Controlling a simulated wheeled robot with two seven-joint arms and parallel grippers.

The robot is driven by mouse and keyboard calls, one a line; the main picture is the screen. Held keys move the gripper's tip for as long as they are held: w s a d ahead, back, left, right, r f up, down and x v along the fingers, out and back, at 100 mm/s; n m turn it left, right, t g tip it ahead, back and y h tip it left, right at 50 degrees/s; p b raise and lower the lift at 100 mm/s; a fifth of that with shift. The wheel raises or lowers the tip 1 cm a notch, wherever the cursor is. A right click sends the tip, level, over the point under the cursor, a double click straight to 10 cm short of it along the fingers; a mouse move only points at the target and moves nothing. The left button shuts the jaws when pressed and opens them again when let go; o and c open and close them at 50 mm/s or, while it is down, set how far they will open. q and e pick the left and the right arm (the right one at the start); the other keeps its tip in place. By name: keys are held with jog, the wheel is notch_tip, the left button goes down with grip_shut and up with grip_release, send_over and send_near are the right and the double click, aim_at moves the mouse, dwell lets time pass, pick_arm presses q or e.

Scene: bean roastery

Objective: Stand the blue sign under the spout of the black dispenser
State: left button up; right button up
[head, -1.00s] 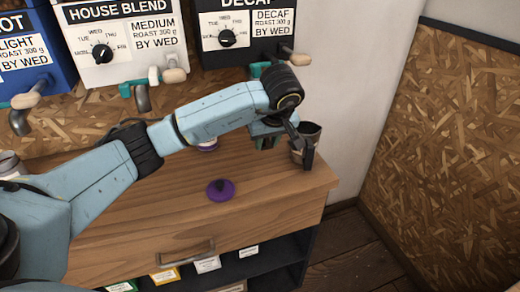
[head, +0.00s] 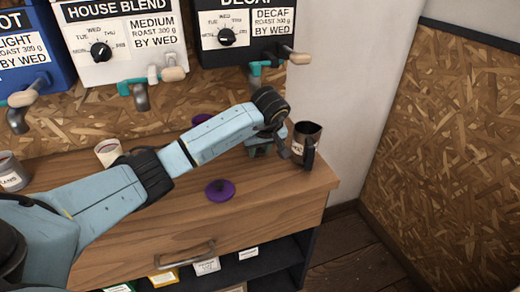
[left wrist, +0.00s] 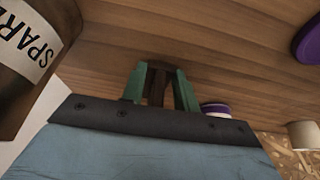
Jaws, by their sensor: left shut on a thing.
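The black dispenser (head: 232,50), marked DECAF, hangs at the back right; its teal spout (head: 256,78) points down over the wooden counter. My left gripper (head: 258,151) is low over the counter, below and in front of that spout. In the left wrist view its green fingers (left wrist: 160,88) are shut on a small dark brown thing (left wrist: 156,85), of which only a narrow part shows. No blue face of a sign shows in either view; I cannot tell whether this thing is the sign. My right gripper is not in view.
A dark pitcher (head: 306,146), labelled SPARE in the wrist view (left wrist: 35,50), stands close right of my left gripper. A purple lid (head: 220,190) lies on the counter (head: 150,215) in front. A white cup (head: 107,151) and a grey tin (head: 12,172) stand left, behind my arm.

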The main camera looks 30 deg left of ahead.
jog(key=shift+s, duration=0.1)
pick_arm(q)
jog(key=shift+s+f+b, duration=0.25)
jog(key=shift+f+b, duration=0.05)
jog(key=shift+f, duration=0.35)
jog(key=o, duration=1)
jog(key=shift+d+f, duration=0.1)
jog(key=shift+f, duration=0.1)
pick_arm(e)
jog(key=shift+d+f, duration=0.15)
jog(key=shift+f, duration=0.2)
pick_arm(q)
jog(key=shift+r, duration=0.2)
jog(key=shift+w+a+p+v, duration=0.15)
jog(key=shift+p+v, duration=0.4)
jog(key=shift+v, duration=2.7)
jog(key=shift+w+a+p+v, duration=0.15)
jog(key=shift+p+v, duration=0.35)
jog(key=shift+v, duration=2.8)
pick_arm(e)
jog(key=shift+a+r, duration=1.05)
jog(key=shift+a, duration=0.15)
